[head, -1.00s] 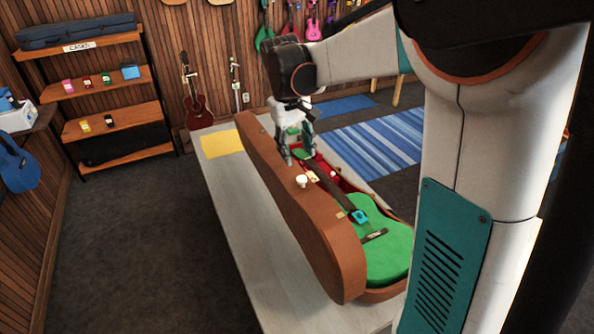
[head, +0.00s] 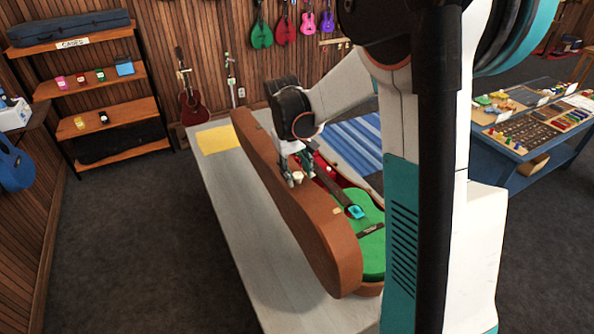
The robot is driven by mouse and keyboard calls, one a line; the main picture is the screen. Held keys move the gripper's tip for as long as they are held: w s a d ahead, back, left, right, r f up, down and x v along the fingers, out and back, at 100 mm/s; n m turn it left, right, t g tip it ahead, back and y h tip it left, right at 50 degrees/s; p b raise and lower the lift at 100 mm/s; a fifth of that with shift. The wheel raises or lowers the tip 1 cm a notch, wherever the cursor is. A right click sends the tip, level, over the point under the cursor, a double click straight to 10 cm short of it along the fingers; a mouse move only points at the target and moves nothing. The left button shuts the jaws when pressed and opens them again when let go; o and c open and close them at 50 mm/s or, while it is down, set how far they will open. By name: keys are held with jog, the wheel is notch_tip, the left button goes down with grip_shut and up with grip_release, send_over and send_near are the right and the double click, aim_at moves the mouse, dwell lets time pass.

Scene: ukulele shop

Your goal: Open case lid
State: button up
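The brown instrument case (head: 285,205) lies on the long grey table, its lid swung up and standing steeply along the left side. A small cream knob (head: 297,176) sits on the lid. Inside, the red lining and a green ukulele (head: 372,208) with a dark neck show on the right. My gripper (head: 297,172) points down at the lid's upper edge, beside the knob. Its fingers look apart, with nothing visibly held. Whether they touch the lid or knob is hard to tell. My arm hides part of the case's right side.
The grey table (head: 232,200) is bare to the left of the case, with a yellow sheet (head: 218,139) at its far end. A blue display table (head: 530,165) stands at right. Shelves (head: 115,112) stand at the back left. The floor at left is clear.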

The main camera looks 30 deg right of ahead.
grip_shut()
jog(key=d+y+b, duration=0.2)
jog(key=d, duration=1.1)
jog(key=shift+d+r+y+b, duration=0.3)
jog(key=shift+d+r, duration=0.05)
jog(key=shift+d, duration=0.05)
jog(key=shift+o, duration=1.7)
grip_release()
jog(key=shift+r, duration=0.1)
notch_tip(320, 180, up, 12)
jog(key=d, duration=0.1)
